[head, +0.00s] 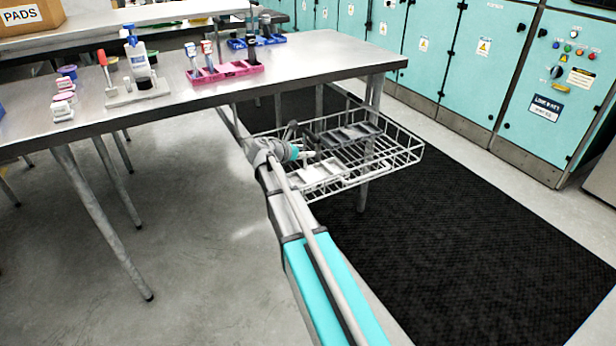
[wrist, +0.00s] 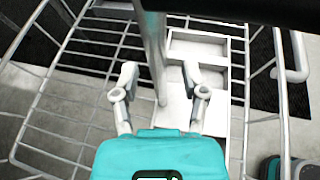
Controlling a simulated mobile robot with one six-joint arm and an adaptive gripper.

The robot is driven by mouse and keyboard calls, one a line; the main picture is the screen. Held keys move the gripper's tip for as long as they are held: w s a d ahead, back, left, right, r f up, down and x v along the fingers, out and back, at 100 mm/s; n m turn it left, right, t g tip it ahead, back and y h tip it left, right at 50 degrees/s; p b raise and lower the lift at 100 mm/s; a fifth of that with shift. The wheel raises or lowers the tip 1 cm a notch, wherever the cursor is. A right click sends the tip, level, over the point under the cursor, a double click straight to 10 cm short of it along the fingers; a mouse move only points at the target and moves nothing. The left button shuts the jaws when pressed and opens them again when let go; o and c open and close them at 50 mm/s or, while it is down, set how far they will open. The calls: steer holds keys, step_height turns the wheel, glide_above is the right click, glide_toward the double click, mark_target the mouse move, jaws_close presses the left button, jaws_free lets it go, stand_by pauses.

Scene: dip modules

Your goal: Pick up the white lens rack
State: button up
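The white lens rack (head: 320,171) lies in the wire basket (head: 408,166) under the table's edge. In the wrist view the white rack (wrist: 208,48) has a raised rim and several shallow compartments. My gripper (head: 300,153) is over the basket, near the rack's far left side in the head view. In the wrist view my gripper (wrist: 160,75) is open, with its fingers wide apart. The right finger overlaps the rack's left part; the left finger is over bare wire mesh. The teal gripper body hides the rack's near end. Whether a finger touches the rack cannot be told.
A dark grey rack (head: 352,132) lies behind the white one in the basket. A grey post (wrist: 155,45) crosses the wrist view between the fingers. The steel table (head: 300,66) with bottles and a pink rack (head: 222,72) stands beyond. Dark matting (head: 460,250) is clear.

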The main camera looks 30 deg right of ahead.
jaws_close()
steer(key=shift+r, duration=0.15)
stand_by(0.4)
step_height(320, 180, up, 10)
steer(key=p, duration=1)
stand_by(0.6)
